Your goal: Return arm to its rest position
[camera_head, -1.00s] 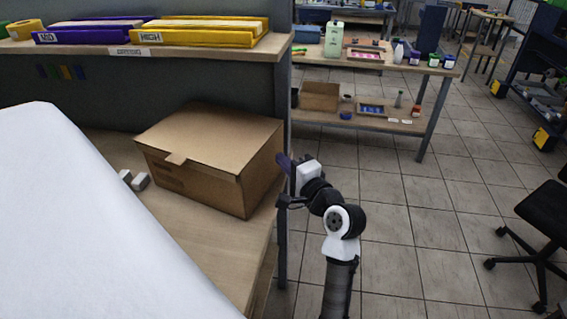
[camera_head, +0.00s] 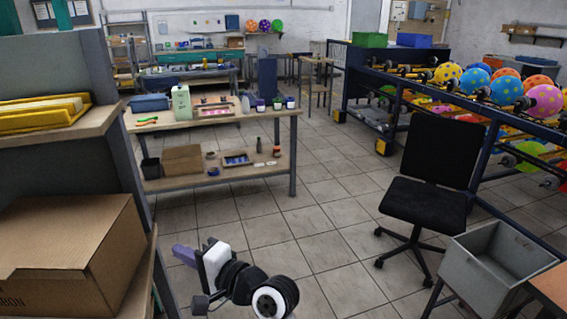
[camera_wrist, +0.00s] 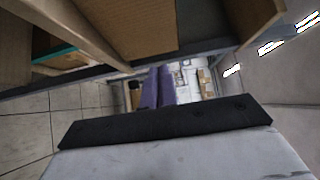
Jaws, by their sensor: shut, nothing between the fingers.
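My gripper (camera_head: 184,256) shows in the head view at the lower middle, with purple fingers at the end of my white and black arm. It is beside the right end of the wooden workbench, over the tiled floor. In the wrist view the two purple fingers (camera_wrist: 158,90) lie close together, shut, with nothing seen between them. The lower part of my arm is out of the head view.
A cardboard box (camera_head: 70,255) sits on the bench just left of my gripper. A wooden table with shelf (camera_head: 215,115) stands ahead. A black office chair (camera_head: 428,185) and a grey bin (camera_head: 490,265) stand right. Open tiled floor (camera_head: 300,230) lies between.

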